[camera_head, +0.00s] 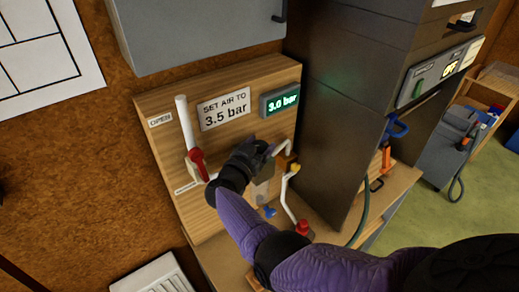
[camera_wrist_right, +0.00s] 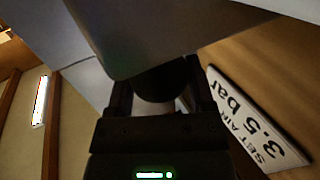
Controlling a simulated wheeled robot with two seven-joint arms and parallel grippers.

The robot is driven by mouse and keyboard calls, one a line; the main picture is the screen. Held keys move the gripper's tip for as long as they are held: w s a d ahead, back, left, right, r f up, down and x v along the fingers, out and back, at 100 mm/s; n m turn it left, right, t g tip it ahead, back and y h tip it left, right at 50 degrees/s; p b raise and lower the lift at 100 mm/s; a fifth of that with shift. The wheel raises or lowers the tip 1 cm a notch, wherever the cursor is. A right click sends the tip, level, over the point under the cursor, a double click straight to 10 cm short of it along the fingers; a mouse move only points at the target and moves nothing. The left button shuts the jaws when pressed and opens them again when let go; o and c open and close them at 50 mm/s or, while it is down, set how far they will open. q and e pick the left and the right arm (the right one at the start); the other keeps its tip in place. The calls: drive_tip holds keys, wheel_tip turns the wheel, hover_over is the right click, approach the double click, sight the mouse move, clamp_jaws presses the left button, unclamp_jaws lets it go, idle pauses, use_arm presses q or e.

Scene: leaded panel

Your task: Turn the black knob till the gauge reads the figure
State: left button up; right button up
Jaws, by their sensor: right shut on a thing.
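The gauge (camera_head: 279,101) is a small lit display on the wooden board and reads 3.0 bar. The sign (camera_head: 224,108) to its left says SET AIR TO 3.5 bar; it also shows in the right wrist view (camera_wrist_right: 258,118). My right gripper (camera_head: 259,148) is at the board, below the gauge. In the right wrist view its two fingers (camera_wrist_right: 160,95) are shut on the dark round knob (camera_wrist_right: 158,84), one on each side. In the head view the gripper hides the knob. My left gripper is not in view.
A red-handled lever (camera_head: 197,160) on a white pipe stands left of my gripper. A white pipe (camera_head: 286,195) with a red valve (camera_head: 303,229) runs below right. A tall dark cabinet (camera_head: 335,120) closes off the right side; a grey box (camera_head: 200,30) hangs above.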

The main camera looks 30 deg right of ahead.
drive_tip(key=shift+f, duration=0.1)
idle(0.4)
drive_tip(key=o, duration=1.2)
drive_tip(key=shift+s+a, duration=0.15)
drive_tip(key=shift+a, duration=0.15)
drive_tip(key=p+v, duration=0.3)
drive_tip(key=v, duration=0.6)
drive_tip(key=shift+a, duration=0.15)
